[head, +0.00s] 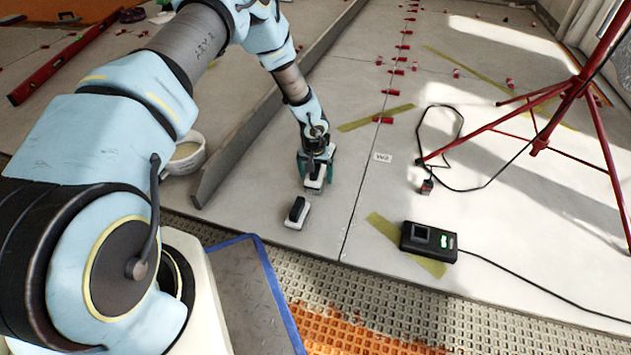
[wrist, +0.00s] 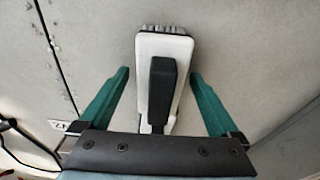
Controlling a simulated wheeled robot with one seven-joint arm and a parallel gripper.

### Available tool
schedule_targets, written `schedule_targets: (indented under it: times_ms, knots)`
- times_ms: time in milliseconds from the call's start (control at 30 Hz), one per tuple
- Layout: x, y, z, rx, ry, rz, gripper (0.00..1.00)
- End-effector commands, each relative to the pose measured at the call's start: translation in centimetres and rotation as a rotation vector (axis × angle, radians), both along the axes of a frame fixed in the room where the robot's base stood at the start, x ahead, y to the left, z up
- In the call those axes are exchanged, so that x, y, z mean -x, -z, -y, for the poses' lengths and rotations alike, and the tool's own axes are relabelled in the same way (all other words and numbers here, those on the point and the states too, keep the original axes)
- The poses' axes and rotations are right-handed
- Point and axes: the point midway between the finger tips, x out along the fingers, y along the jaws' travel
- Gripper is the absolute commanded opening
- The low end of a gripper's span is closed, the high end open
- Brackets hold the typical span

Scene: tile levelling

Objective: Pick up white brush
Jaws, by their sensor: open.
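The white brush (wrist: 180,48) has a dark handle block on top and grey bristles at its far end in the wrist view. It lies on the pale floor slab. In the head view the white body (head: 314,183) shows partly under my gripper. My gripper (head: 316,175) points down with its teal fingers apart. In the wrist view the fingers of my gripper (wrist: 155,85) stand on either side of the brush, with a gap on each side. The near end of the brush is hidden behind the dark gripper bar.
A similar white block with a black top (head: 297,213) lies just nearer. A black box with a green light (head: 429,242) and cable sits to the right. A red tripod (head: 541,143) stands at right. A long grey bar (head: 255,125) and white bucket (head: 189,153) are left.

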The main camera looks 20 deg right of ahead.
Motion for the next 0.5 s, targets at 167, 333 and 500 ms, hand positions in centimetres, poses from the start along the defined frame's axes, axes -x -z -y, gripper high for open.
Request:
schedule_targets:
  times_ms: [167, 333, 500]
  knots:
    - [-0.02, -0.04, 0.03, 0.000, 0.000, 0.000, 0.97]
    - [-0.02, -0.04, 0.01, 0.000, 0.000, 0.000, 0.83]
    - [-0.01, -0.04, 0.02, 0.000, 0.000, 0.000, 0.64]
